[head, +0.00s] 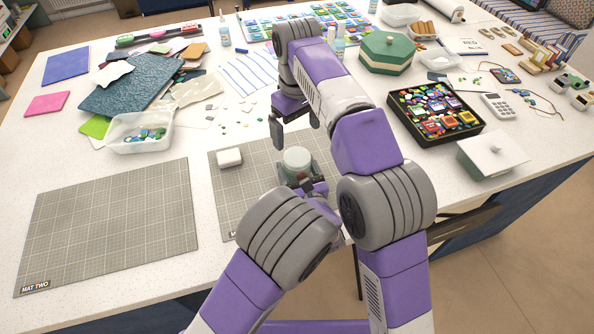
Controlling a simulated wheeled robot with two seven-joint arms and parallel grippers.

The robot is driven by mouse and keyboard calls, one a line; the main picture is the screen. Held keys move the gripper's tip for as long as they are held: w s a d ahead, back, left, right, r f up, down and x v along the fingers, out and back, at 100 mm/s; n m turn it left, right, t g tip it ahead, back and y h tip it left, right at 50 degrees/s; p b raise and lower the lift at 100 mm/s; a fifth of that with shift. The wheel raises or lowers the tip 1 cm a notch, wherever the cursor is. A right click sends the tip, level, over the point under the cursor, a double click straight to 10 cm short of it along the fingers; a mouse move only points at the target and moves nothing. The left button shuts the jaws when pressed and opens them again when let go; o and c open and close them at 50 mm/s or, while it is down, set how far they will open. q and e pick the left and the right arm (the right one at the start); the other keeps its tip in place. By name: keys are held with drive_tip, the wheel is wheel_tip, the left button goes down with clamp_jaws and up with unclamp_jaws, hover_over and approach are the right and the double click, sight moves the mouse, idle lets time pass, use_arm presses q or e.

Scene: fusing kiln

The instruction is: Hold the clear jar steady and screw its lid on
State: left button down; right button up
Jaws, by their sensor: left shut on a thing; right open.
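The clear jar (297,161) stands upright on the right-hand cutting mat, its round top pale grey-green. My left gripper (298,180) is shut around the jar from the near side, and its fingers and wrist hide the jar's lower part. My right gripper (294,124) is open and empty, above and beyond the jar, with its two fingers apart. I cannot tell whether the pale top is the lid or the jar's open mouth. A small white rounded block (229,157) lies on the same mat, left of the jar; I cannot tell what it is.
The left mat (110,225), marked MAT TWO, is bare. A clear tub (140,133) of glass pieces stands behind it. Small shards lie behind the jar.

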drive_tip(key=shift+r, duration=1.9)
use_arm(q)
unclamp_jaws()
drive_tip(key=shift+r, duration=0.1)
wheel_tip(320, 180, up, 10)
drive_tip(key=p, duration=0.3)
use_arm(e)
wheel_tip(320, 180, up, 3)
drive_tip(key=shift+r, duration=0.1)
